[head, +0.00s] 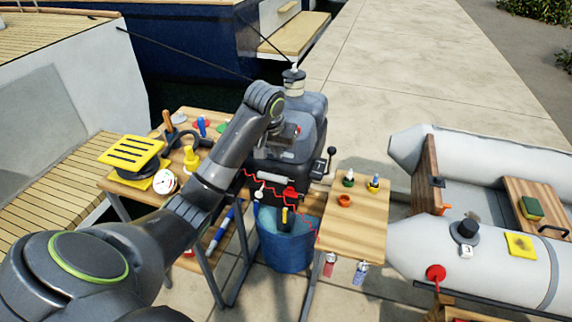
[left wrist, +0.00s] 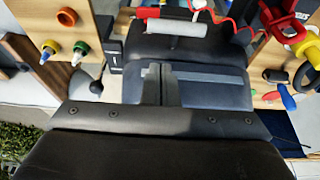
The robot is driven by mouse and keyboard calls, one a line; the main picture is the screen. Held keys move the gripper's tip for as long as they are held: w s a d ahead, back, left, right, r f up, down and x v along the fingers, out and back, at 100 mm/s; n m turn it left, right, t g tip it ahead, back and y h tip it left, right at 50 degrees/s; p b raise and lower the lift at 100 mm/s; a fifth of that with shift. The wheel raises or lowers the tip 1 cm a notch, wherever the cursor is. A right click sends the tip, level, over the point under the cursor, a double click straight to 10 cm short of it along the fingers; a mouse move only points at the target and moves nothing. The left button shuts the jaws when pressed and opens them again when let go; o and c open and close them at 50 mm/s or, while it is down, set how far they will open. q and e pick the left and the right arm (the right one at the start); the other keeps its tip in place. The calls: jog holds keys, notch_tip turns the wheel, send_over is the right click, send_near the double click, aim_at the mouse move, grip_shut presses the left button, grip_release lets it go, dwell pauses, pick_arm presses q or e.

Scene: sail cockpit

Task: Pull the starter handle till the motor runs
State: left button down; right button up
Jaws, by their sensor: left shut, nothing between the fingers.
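The outboard motor (head: 305,108) has a dark grey cowl and stands over a blue tub (head: 285,245). On its near side is a pale cylindrical grip (head: 272,177), with a red part (head: 291,192) and a red cord close by. I cannot tell surely whether this grip is the starter handle. The grip also shows in the left wrist view (left wrist: 176,28). My left gripper (head: 287,133) is in front of the cowl. In the left wrist view its fingers (left wrist: 159,84) are together and empty, apart from the pale grip. My right gripper is not in view.
A black lever (head: 327,160) sticks out at the motor's right. A small wooden table (head: 352,222) with small pots stands right of the tub. A bench (head: 125,185) with a yellow slotted block (head: 133,153) is at left. A grey inflatable boat (head: 510,250) lies right.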

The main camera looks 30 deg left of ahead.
aim_at(281, 168)
pick_arm(q)
jog(key=x, duration=1)
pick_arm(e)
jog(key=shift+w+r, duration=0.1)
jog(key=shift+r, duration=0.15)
pick_arm(q)
jog(key=shift+s+p, duration=0.1)
jog(key=shift+p, duration=0.25)
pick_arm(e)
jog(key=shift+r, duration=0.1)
